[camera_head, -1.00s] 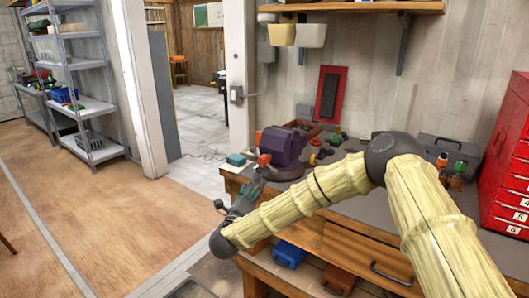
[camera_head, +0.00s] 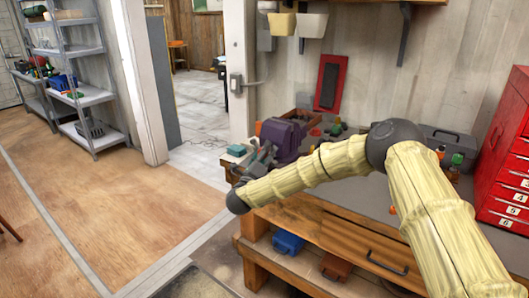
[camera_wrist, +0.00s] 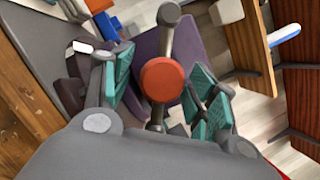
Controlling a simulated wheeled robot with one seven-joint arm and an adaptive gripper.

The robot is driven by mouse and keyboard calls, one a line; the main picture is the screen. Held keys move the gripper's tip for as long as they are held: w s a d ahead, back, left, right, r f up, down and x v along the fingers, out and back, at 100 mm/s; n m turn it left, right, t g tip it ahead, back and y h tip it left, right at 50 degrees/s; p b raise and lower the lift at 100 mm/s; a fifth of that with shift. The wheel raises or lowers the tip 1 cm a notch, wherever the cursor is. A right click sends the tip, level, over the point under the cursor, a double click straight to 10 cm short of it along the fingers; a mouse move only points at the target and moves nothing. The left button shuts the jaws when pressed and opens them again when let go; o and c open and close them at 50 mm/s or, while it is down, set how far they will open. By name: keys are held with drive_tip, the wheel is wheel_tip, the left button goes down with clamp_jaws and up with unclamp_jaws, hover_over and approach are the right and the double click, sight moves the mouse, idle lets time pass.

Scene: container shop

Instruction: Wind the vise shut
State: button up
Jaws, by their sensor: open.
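The purple vise (camera_head: 283,139) stands on the workbench at its far left corner. My gripper (camera_head: 259,158) is at the vise's front left side. In the wrist view my gripper (camera_wrist: 166,92) is open, its two teal-padded fingers spread apart. Between them shows an orange knob (camera_wrist: 161,80) and the grey handle bar (camera_wrist: 167,40) of the vise, with purple vise body (camera_wrist: 205,50) behind. The knob lies between the fingers in the picture; I cannot tell how deep it sits, and no finger visibly touches it. The vise jaws are largely hidden.
The wooden workbench (camera_head: 335,228) carries small tools (camera_head: 335,127) and a grey toolbox (camera_head: 450,141). A red drawer cabinet (camera_head: 505,150) stands at the right. Blue and brown bins (camera_head: 288,242) sit under the bench. The wooden floor (camera_head: 110,225) at left is open.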

drive_tip(key=shift+w, duration=0.15)
drive_tip(key=c, duration=1)
drive_tip(key=shift+c, duration=0.2)
drive_tip(key=shift+n, duration=0.4)
